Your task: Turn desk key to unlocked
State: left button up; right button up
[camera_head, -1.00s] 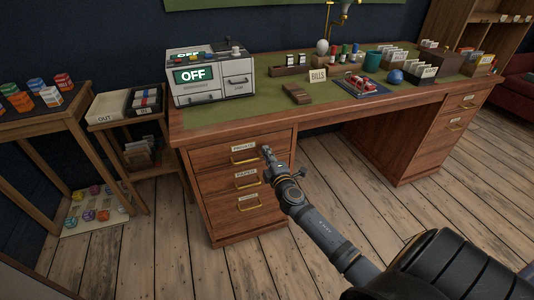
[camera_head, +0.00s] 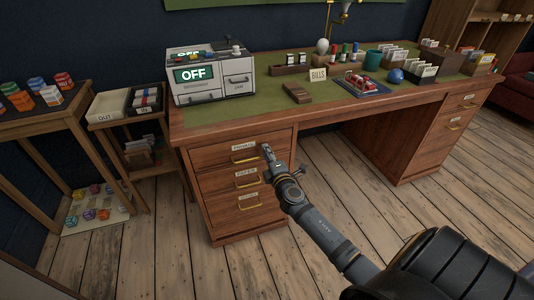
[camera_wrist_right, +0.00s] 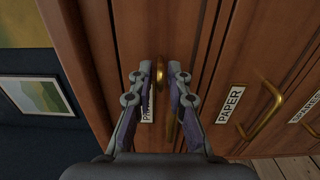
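The desk (camera_head: 222,140) has a stack of three labelled drawers on its left, with the "PRIVATE" drawer (camera_head: 222,157) on top. In the right wrist view a small brass key piece (camera_wrist_right: 159,72) stands on the wood beside the "PRIVATE" label. My right gripper (camera_head: 266,149) is at the right end of that top drawer and hides the key in the head view. In the wrist view the right gripper's fingertips (camera_wrist_right: 159,73) lie on either side of the brass piece, with small gaps visible; the gripper looks open. My left gripper is not in view.
The "PAPER" drawer (camera_wrist_right: 230,104) with its brass handle (camera_wrist_right: 262,117) is beside the gripper in the wrist view. A white box reading OFF (camera_head: 210,76) stands on the desktop. Open floor (camera_head: 330,215) lies right of the drawers. A side table (camera_head: 40,118) stands left.

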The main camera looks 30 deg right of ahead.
jog(key=shift+o, duration=0.5)
jog(key=shift+s+f, duration=0.1)
jog(key=shift+s, duration=0.3)
jog(key=v, duration=1.1)
jog(key=shift+a, duration=0.2)
jog(key=shift+s, duration=0.1)
